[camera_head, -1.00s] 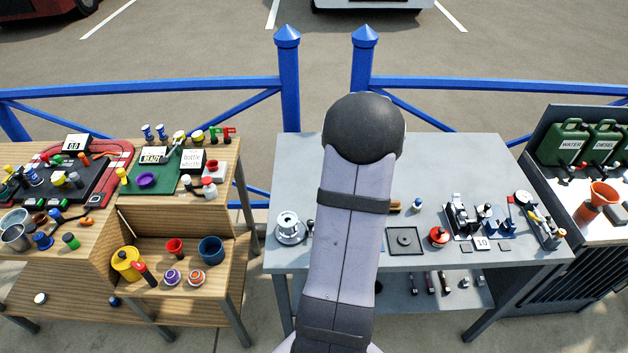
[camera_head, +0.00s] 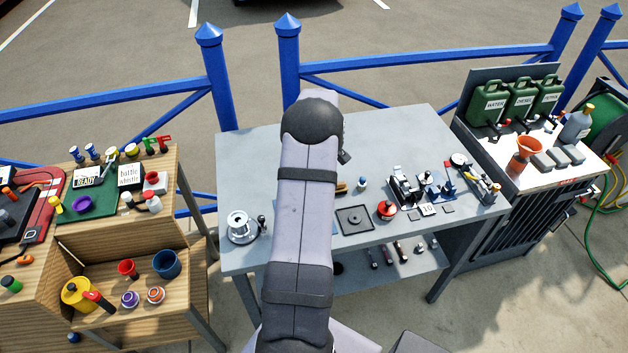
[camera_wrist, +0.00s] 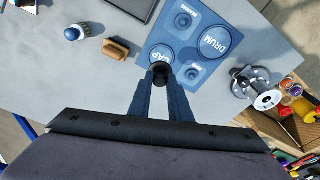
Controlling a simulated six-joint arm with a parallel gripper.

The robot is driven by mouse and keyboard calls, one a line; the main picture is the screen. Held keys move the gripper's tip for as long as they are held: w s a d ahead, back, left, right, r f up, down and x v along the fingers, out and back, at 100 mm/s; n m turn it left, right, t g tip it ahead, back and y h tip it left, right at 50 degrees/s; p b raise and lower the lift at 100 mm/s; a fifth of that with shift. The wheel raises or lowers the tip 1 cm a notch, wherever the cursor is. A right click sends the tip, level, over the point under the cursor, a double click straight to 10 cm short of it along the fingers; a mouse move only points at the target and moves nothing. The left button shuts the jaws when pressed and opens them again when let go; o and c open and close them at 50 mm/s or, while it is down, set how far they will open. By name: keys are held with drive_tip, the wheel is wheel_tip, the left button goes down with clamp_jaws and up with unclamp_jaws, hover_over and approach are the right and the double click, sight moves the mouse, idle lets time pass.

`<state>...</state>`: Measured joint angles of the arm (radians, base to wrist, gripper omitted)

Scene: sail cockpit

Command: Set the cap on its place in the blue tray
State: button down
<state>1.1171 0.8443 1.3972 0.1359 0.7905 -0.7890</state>
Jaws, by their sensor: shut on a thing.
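The blue tray (camera_wrist: 203,57) lies on the grey table in the wrist view. It has a large round spot lettered DRUM, a spot lettered CAP (camera_wrist: 160,55) and two smaller spots with dark round centres. My gripper (camera_wrist: 160,77) points at the tray's near edge, beside the CAP lettering. Its fingers are shut on a small dark piece, likely the cap (camera_wrist: 160,70), which is partly hidden between them. I cannot tell whether it touches the tray. In the head view my arm hides the gripper, the cap and nearly all of the tray.
A silver winch (camera_head: 241,226) stands left of my arm, and right of the tray in the wrist view (camera_wrist: 255,88). A wooden brush (camera_wrist: 116,48) and a blue-white bottle (camera_wrist: 75,32) stand nearby. A dark square tray (camera_head: 355,219) and red-topped can (camera_head: 386,209) sit right of my arm.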

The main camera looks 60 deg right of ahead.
drive_tip(key=shift+f, duration=0.1)
drive_tip(key=shift+f+b, duration=1.85)
drive_tip(key=shift+f, duration=0.95)
drive_tip(key=shift+f+b, duration=0.5)
drive_tip(key=shift+f, duration=0.1)
drive_tip(key=c, duration=1.9)
unclamp_jaws()
drive_tip(key=shift+r, duration=0.1)
drive_tip(key=shift+s+a+r+p, duration=0.1)
drive_tip(key=shift+s+r+p, duration=0.15)
drive_tip(key=shift+r+p, duration=1.25)
drive_tip(key=shift+s+a+r+p, duration=0.2)
drive_tip(key=shift+r+p, duration=0.65)
drive_tip(key=shift+r, duration=1.25)
drive_tip(key=shift+s+a+r+p, duration=0.1)
drive_tip(key=shift+s+r+p, duration=0.2)
drive_tip(key=shift+r+p, duration=1.2)
drive_tip(key=shift+r+b, duration=0.3)
